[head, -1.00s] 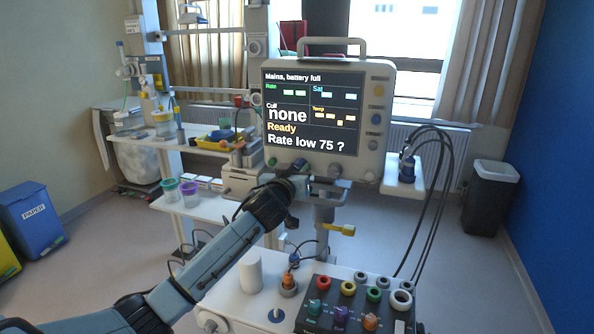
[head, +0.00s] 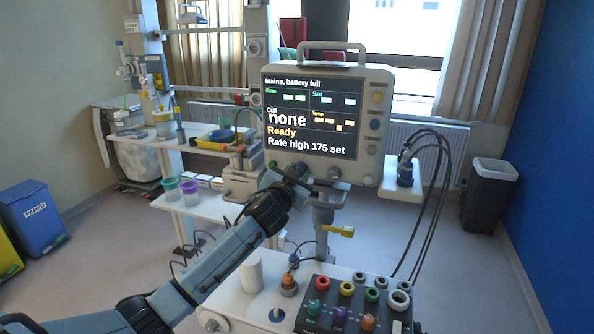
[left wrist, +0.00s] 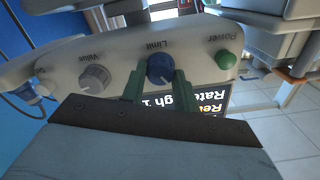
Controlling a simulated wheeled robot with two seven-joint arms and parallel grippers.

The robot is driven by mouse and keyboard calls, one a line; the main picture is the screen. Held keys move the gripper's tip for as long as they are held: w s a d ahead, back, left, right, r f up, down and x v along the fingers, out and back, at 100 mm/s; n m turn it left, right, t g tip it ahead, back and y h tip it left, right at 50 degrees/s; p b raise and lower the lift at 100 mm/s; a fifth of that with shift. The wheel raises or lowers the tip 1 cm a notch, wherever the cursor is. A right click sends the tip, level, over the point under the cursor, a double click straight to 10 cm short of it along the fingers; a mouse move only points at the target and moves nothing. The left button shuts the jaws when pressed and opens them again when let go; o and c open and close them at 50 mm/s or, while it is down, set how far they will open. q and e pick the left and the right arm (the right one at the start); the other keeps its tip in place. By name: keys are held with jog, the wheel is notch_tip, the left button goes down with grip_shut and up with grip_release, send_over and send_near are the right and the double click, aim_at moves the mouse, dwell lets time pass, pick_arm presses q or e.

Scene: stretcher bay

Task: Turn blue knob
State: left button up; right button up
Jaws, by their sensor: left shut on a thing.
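The blue knob (left wrist: 160,68), labelled Limit, sits on the monitor's front panel between a grey Value knob (left wrist: 95,78) and a green Power button (left wrist: 225,60). My left gripper (left wrist: 158,78) has its two green fingers on either side of the blue knob, shut on it. In the head view my left gripper (head: 296,174) is at the monitor's lower edge and mostly hides the knob. The monitor (head: 375,118) screen reads "Ready" and "Rate high 175 set". My right gripper is in neither view.
Below the monitor is a white cart top (head: 235,300) with a dark panel (head: 345,294) of coloured sockets and small knobs. A yellow lever (head: 340,231) sticks out from the monitor's post. Black cables (head: 434,190) hang at the right. A side shelf stands at the left.

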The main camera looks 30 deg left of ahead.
pick_arm(q)
jog(key=shift+m+p, duration=0.35)
jog(key=shift+m, duration=0.75)
jog(key=o, duration=1)
jog(key=b+v, duration=0.1)
jog(key=v, duration=1.2)
jog(key=shift+s+d+b, duration=0.1)
jog(key=shift+s+b, duration=0.05)
jog(key=shift+b, duration=0.2)
